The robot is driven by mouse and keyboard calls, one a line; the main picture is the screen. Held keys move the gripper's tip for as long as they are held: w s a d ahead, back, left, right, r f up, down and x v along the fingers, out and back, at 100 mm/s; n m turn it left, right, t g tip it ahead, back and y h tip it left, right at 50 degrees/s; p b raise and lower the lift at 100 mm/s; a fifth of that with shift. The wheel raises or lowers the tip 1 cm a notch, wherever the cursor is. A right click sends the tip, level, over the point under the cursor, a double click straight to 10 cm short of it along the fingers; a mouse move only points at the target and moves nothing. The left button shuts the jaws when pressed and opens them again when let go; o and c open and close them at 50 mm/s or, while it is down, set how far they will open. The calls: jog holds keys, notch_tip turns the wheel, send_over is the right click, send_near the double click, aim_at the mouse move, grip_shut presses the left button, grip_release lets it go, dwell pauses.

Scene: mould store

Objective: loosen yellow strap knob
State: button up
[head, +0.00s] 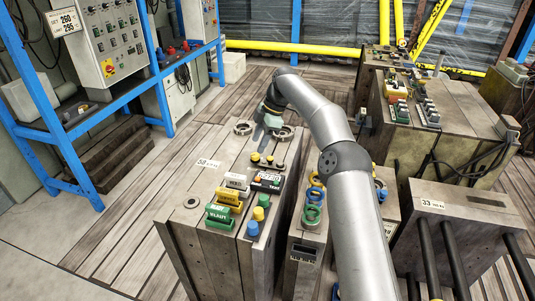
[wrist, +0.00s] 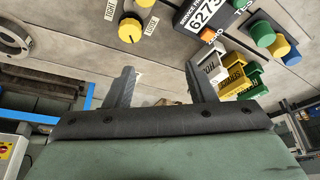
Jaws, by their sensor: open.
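The yellow knob (wrist: 131,29) shows at the top of the wrist view, between two small white labels that seem to read TIGHT and LOOSE. Part of a second yellow piece shows just above it. In the head view a yellow knob (head: 255,157) sits on top of the grey mould block (head: 190,203). My gripper (head: 262,130) hangs over the far part of this block, beyond the knob. In the wrist view my gripper (wrist: 161,86) has its two fingers wide apart with nothing between them. The knob is apart from both fingers.
Beside the knob are a 6273 counter (wrist: 207,12) with an orange button, and white, yellow and green labelled pieces (wrist: 231,76). Yellow, green and blue round caps (head: 257,213) stand near the block's right edge. Metal rings (head: 284,132) lie at its far end. Another mould (head: 309,235) stands close right.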

jog(key=s+d+r+b, duration=0.1)
jog(key=s+d+r, duration=0.1)
jog(key=s+r, duration=0.3)
jog(key=s, duration=0.4)
jog(key=shift+s+d+r+b, duration=0.2)
jog(key=shift+s+d+b, duration=0.1)
jog(key=shift+s+b, duration=0.1)
